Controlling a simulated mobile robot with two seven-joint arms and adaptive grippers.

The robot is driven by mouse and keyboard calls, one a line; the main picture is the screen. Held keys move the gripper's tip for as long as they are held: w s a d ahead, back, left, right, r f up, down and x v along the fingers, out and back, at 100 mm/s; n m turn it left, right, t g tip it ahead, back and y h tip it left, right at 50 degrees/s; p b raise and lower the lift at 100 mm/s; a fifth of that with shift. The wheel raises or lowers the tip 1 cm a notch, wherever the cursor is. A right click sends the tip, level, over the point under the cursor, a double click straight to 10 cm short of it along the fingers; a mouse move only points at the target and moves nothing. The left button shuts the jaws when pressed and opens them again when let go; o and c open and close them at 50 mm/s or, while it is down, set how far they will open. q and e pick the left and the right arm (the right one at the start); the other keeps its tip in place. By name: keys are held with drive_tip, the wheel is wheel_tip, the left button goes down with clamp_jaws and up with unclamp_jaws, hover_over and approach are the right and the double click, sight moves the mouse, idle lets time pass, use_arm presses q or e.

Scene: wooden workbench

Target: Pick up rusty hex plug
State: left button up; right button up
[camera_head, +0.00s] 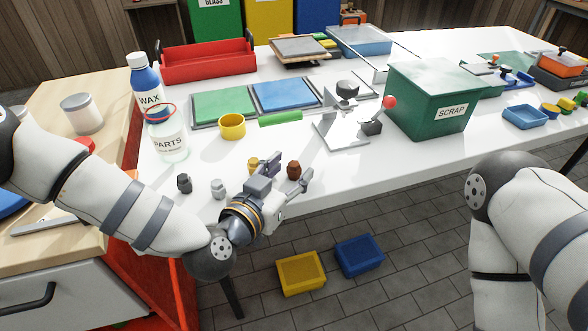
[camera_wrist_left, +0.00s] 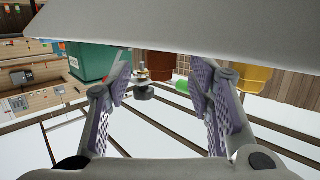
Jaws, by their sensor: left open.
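The rusty hex plug (camera_head: 294,170) is a small reddish-brown piece standing on the white table near its front edge. My left gripper (camera_head: 289,172) is open, its fingers on either side of the plug as seen in the head view. In the left wrist view, which looks upside down, a brown shape that appears to be the plug (camera_wrist_left: 157,66) lies between the open fingers (camera_wrist_left: 165,95), its upper part cut off by the gripper body. I cannot tell whether a finger touches it. My right arm shows at the right; its gripper is out of view.
A brass plug (camera_head: 253,164) stands just left of the gripper, with a dark plug (camera_head: 184,183) and a light grey plug (camera_head: 218,188) farther left. Behind are a yellow cup (camera_head: 232,126), a metal stand (camera_head: 340,133) and a green scrap bin (camera_head: 425,105).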

use_arm(q)
drive_tip(key=shift+x, duration=0.85)
drive_tip(key=shift+w+d+f, duration=0.15)
drive_tip(key=shift+w, duration=0.2)
clamp_jaws()
